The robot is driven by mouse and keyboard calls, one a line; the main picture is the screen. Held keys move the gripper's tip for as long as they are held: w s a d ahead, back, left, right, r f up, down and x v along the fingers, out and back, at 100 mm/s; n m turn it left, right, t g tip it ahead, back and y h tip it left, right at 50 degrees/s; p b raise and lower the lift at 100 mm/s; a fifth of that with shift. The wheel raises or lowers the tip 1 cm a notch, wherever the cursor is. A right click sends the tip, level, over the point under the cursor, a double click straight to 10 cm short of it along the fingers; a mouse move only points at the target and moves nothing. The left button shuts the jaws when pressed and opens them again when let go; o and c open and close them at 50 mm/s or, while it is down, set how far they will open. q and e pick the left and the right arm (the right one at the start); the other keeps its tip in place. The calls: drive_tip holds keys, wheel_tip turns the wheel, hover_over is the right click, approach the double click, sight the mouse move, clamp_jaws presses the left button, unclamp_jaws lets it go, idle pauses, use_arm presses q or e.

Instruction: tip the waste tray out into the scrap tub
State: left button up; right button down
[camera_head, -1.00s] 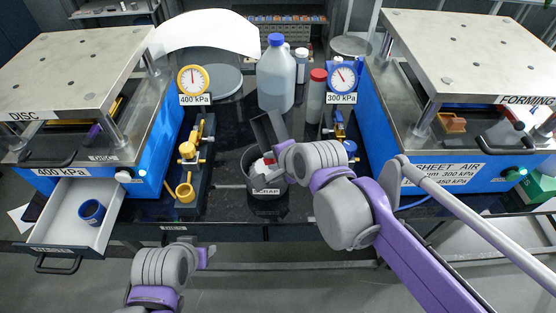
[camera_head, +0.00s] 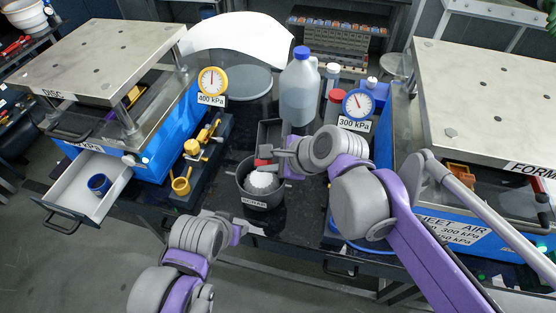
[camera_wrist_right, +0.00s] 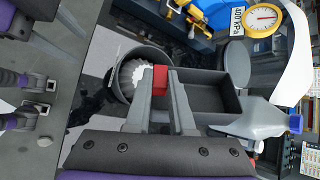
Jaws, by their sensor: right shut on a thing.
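The waste tray (camera_head: 270,134) is a dark grey box beside the back rim of the scrap tub. In the right wrist view the tray (camera_wrist_right: 208,98) shows its inside, which looks empty. My right gripper (camera_head: 268,158) is shut on the tray's red grip (camera_wrist_right: 160,78), at the tub's rim. The scrap tub (camera_head: 262,204) is a round dark pot with a label. A white fluted piece (camera_head: 262,181) lies in it and also shows in the right wrist view (camera_wrist_right: 132,75). My left gripper (camera_head: 239,230) hangs low in front of the bench; its jaws are unclear.
A blue-capped jug (camera_head: 299,90) stands behind the tray, with bottles and the 300 kPa gauge (camera_head: 358,104) to its right. Yellow valves (camera_head: 192,147) stand left of the tub. An open drawer (camera_head: 68,190) holds a blue cup (camera_head: 99,184). Presses flank the bench.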

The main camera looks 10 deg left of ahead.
drive_tip(key=shift+r+m+g+y, duration=0.4)
drive_tip(key=shift+r+y, duration=0.05)
drive_tip(key=shift+y, duration=0.05)
drive_tip(key=shift+w+d+r+y, duration=0.1)
drive_tip(key=shift+w+r+y, duration=0.05)
drive_tip(key=shift+r+y, duration=0.15)
drive_tip(key=y, duration=0.1)
drive_tip(key=r+m+g+y, duration=0.1)
drive_tip(key=m+g+b, duration=0.1)
drive_tip(key=shift+w+d+r+y, duration=0.2)
drive_tip(key=shift+w+d+y, duration=0.05)
drive_tip(key=shift+y, duration=0.15)
drive_tip(key=shift+s+r+m+g+y, duration=0.1)
drive_tip(key=shift+r+m+g+y, duration=0.25)
drive_tip(key=shift+r+y, duration=0.2)
use_arm(q)
drive_tip(key=shift+s+f, duration=0.25)
drive_tip(key=shift+f, duration=0.3)
drive_tip(key=shift+s+f, duration=0.25)
drive_tip(key=shift+f, duration=0.25)
use_arm(e)
drive_tip(key=shift+r, duration=0.15)
